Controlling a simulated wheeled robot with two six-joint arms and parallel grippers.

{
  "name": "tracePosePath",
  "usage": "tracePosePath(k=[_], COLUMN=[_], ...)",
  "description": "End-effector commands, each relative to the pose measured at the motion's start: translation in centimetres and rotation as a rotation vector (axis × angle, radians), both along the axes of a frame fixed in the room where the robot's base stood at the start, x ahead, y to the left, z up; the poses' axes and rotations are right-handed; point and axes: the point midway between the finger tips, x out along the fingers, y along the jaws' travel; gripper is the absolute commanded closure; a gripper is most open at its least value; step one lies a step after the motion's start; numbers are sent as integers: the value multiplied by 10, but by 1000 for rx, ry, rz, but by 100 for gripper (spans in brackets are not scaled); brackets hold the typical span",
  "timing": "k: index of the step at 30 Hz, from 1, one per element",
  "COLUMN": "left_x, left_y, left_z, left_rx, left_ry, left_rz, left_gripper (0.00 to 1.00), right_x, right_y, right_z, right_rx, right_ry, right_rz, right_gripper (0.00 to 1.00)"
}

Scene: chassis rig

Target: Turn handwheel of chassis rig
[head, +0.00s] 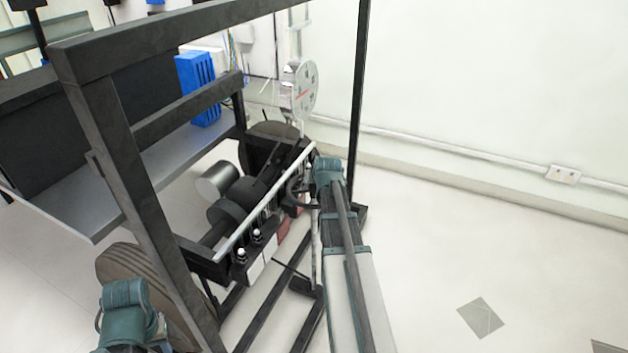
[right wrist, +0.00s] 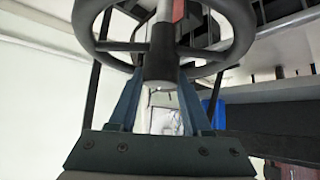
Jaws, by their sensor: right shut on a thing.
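The handwheel (right wrist: 238,38) is a dark ring with spokes and a tapered black hub, filling the top of the right wrist view. In the head view only part of its dark rim (head: 292,192) shows beside my right wrist. My right gripper (right wrist: 160,84) has its two blue-grey fingers on either side of the hub and is shut on the handwheel at its middle. In the head view my right arm reaches up from the bottom to the rig, and its fingers are hard to make out. Part of my left arm shows at the lower left; its gripper is not visible.
The chassis rig's black frame (head: 112,135) stands at the left and centre, with a thin upright post (head: 357,100) behind the wheel. A round dial gauge (head: 304,88) and blue box (head: 197,88) sit further back.

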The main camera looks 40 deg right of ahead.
Motion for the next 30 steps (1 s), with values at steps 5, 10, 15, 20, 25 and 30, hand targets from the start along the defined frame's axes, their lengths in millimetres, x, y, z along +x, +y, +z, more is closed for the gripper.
tracePosePath(k=[5,10,15,20,25,30], left_x=[0,0,0,0,0,0], left_y=[0,0,0,0,0,0], left_z=[0,0,0,0,0,0], left_rx=[0,0,0,0,0,0], left_ry=[0,0,0,0,0,0], left_rz=[0,0,0,0,0,0], left_gripper=[54,54,54,54,54,54], right_x=[-1,0,1,1,1,0], right_y=[-3,-3,-3,-3,-2,-2], right_z=[0,-1,-1,-1,-1,-1], right_rx=[2,3,3,1,-1,-3], right_ry=[2,3,4,5,5,6], right_rz=[164,327,489,629,754,848], right_gripper=[100,100,100,100,100,100])
